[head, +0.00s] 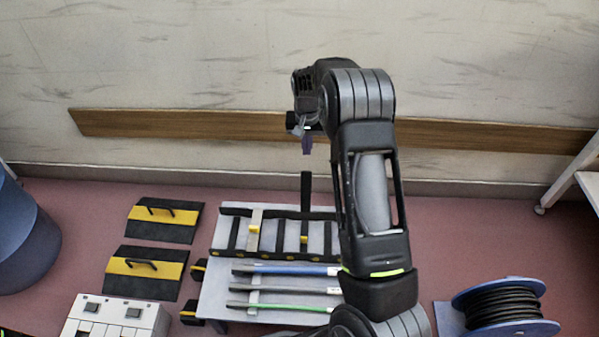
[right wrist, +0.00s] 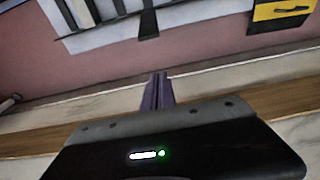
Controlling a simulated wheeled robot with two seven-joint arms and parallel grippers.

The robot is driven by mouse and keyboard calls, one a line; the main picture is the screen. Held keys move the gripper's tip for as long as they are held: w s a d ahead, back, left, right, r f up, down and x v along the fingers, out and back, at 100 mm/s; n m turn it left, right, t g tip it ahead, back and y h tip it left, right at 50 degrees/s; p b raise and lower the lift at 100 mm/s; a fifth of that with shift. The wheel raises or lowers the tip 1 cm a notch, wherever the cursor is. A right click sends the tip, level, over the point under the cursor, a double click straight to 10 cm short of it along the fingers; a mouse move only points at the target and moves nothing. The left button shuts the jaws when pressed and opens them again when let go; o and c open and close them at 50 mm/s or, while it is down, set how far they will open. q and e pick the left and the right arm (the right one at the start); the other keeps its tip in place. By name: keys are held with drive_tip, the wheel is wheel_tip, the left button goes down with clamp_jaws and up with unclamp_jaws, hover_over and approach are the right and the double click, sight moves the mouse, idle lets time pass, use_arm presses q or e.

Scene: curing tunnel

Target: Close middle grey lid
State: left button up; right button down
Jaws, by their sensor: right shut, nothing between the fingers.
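A grey panel with black bars (head: 321,233) lies on the low table in the head view. A light strip with a yellow tab (head: 254,232) lies across its left part. Near its middle a narrow dark flap (head: 306,192) sticks up past the far edge, with a yellow piece below it. I cannot tell for sure which part is the middle grey lid. In the right wrist view the dark flap (right wrist: 148,22) shows ahead of the fingers. My right gripper (head: 307,144), with purple fingers, is shut and empty beyond the flap, apart from it; it also shows in the right wrist view (right wrist: 158,90). My left gripper is not in view.
Blue, grey and green bars (head: 285,306) lie along the table's near part. Black and yellow ramps (head: 145,272) and a white box (head: 115,318) are at left. A blue cable reel (head: 500,306) is at right. A wooden rail (head: 200,123) runs along the wall behind.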

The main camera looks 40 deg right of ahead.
sight(306, 175)
drive_tip(key=shift+f, duration=0.1)
wheel_tip(306, 175, down, 10)
drive_tip(key=b, duration=0.4)
drive_tip(key=shift+s+a+r, duration=0.25)
drive_tip(key=shift+s+a, duration=0.2)
drive_tip(key=shift+s, duration=0.1)
drive_tip(key=shift+s+a+r, duration=0.25)
drive_tip(key=shift+s+a, duration=0.2)
drive_tip(key=shift+s, duration=0.05)
